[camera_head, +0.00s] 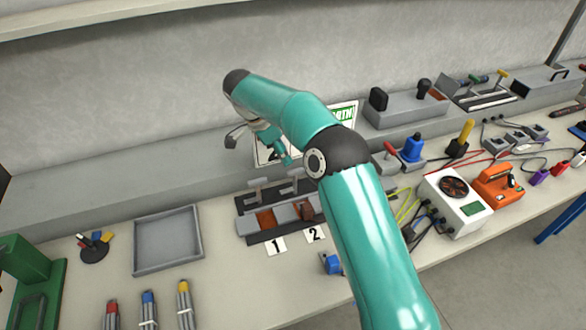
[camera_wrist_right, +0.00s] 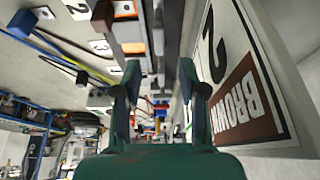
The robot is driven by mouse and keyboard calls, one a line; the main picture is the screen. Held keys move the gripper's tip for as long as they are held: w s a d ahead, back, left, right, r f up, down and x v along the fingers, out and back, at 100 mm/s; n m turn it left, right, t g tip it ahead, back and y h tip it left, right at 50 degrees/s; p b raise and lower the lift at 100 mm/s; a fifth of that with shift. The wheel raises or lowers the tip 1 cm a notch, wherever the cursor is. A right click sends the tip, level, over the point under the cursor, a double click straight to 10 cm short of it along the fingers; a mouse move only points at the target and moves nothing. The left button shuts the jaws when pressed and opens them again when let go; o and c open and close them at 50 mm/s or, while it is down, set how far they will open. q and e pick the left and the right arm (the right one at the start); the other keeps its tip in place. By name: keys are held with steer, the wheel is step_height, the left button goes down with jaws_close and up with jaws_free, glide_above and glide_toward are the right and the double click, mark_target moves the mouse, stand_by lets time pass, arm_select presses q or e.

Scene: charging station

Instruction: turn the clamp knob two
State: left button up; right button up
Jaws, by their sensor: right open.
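The clamp block (camera_head: 245,227) stands on the bench, with dark bars and orange-brown parts. The number 2 card (camera_head: 315,234) lies in front of its right part, and the number 1 card (camera_head: 276,245) in front of its left. Clamp knob two (camera_head: 291,182), a grey T-shaped handle, rises at the back right, partly near my arm. Clamp knob one (camera_head: 256,188) is to its left. My right gripper (camera_head: 272,146) is above and behind the block, apart from the knobs. In the right wrist view its two fingers (camera_wrist_right: 159,75) are spread and empty. My left gripper is out of view.
A sign (camera_wrist_right: 245,75) stands close beside the gripper. An empty grey tray (camera_head: 168,240) is left of the block. A white fan unit (camera_head: 455,205), an orange device (camera_head: 497,186) and cables are at right. My right arm hides part of the bench.

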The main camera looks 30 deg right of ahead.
steer(key=x, duration=0.7)
steer(key=shift+s+f+p, duration=0.1)
steer(key=shift+f+p, duration=0.1)
steer(key=shift+p, duration=0.2)
